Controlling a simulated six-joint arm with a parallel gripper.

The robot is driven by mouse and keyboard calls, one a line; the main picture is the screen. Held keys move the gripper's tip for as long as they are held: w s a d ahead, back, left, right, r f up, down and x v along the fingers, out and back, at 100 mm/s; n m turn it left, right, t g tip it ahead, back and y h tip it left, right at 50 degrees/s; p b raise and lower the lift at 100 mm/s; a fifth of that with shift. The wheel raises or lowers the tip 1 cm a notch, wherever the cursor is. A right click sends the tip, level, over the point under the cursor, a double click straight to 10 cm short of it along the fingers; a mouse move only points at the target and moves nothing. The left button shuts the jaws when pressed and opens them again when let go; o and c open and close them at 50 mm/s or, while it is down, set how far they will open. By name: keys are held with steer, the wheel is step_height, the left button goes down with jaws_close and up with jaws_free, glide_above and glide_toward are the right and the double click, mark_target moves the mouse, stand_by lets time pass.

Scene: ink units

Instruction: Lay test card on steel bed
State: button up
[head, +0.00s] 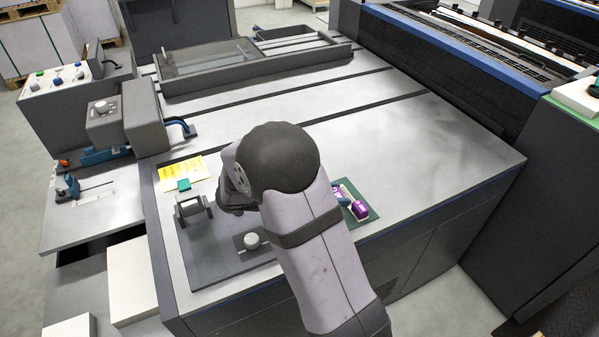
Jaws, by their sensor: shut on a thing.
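I see no test card that I can make out for sure. My gripper is hidden behind my arm's large dark joint, so its fingers and anything between them do not show. A dark part of my wrist shows just left of that joint, above a dark grey plate (207,262) on the near left of the steel worktop (420,150). A small block-like fixture (193,208) stands on the plate's far left, and a pale round knob (252,240) near its right side.
Yellow notes (172,178) and a small green block (184,185) lie behind the plate. A purple item (359,209) rests on a green mat (373,214), partly behind my arm. A shallow tray (205,57) is at the back. The worktop's right side is clear.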

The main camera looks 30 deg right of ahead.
steer(key=b, duration=0.1)
steer(key=f+b, duration=0.1)
steer(key=shift+w+f+b, duration=0.2)
steer(key=shift+w+b, duration=0.05)
steer(key=shift+b, duration=0.1)
steer(key=b, duration=0.2)
steer(key=shift+w+b, duration=0.1)
steer(key=shift+b, duration=0.25)
steer(key=shift+r+b, duration=0.3)
steer(key=shift+b, duration=0.2)
steer(key=shift+s+d+r, duration=0.1)
steer(key=shift+s+r, duration=0.2)
steer(key=shift+r, duration=0.4)
steer(key=shift+s+d+r+n+t, duration=0.1)
steer(key=shift+s+r+n+t, duration=0.2)
steer(key=shift+s+t, duration=0.1)
steer(key=shift+w+f, duration=0.1)
steer(key=shift+f, duration=5)
